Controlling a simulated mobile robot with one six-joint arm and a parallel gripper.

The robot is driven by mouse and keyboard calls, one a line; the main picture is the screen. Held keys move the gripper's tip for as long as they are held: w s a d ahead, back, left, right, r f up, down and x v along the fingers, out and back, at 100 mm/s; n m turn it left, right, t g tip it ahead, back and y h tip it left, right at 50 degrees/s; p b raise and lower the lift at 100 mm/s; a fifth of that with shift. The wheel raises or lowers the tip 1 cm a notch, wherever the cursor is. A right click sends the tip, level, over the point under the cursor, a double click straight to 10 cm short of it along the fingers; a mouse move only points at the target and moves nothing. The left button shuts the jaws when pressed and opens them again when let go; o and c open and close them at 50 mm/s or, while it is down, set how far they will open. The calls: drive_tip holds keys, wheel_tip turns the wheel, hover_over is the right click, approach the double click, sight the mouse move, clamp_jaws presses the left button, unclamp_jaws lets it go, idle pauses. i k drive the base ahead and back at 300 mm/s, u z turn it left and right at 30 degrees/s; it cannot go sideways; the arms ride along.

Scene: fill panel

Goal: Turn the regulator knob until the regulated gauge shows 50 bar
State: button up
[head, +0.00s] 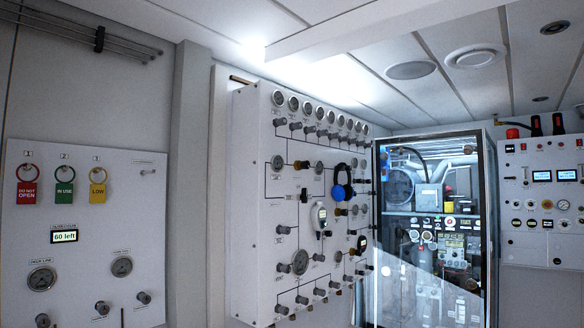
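My gripper is not in view. The middle white panel (250,215) carries a row of small round gauges along its top, several grey knobs and a larger gauge (300,262) low down. A grey knob (284,268) sits just left of that gauge. The left white panel (85,190) has two round gauges, a larger one (41,278) and a smaller one (122,266), with grey knobs (102,308) below them. Labels and needles are too small to read, so I cannot tell which gauge is the regulated one or which knob is the regulator.
Red, green and yellow tags (64,192) hang on the left panel above a display (64,237) reading "60 left". Blue ear defenders (341,192) and a white handheld device (318,217) hang on the middle panel. A glass-fronted cabinet (489,230) and a control panel (545,225) stand right.

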sight(305, 164)
drive_tip(key=k, duration=1.25)
drive_tip(key=z, duration=0.45)
drive_tip(key=i, duration=1)
drive_tip(key=z, duration=0.55)
drive_tip(key=i, duration=1.6)
drive_tip(key=u, duration=0.8)
drive_tip(key=i, duration=1.05)
drive_tip(key=u, duration=0.6)
drive_tip(key=k, duration=0.9)
drive_tip(key=u, duration=0.15)
drive_tip(key=i, duration=0.7)
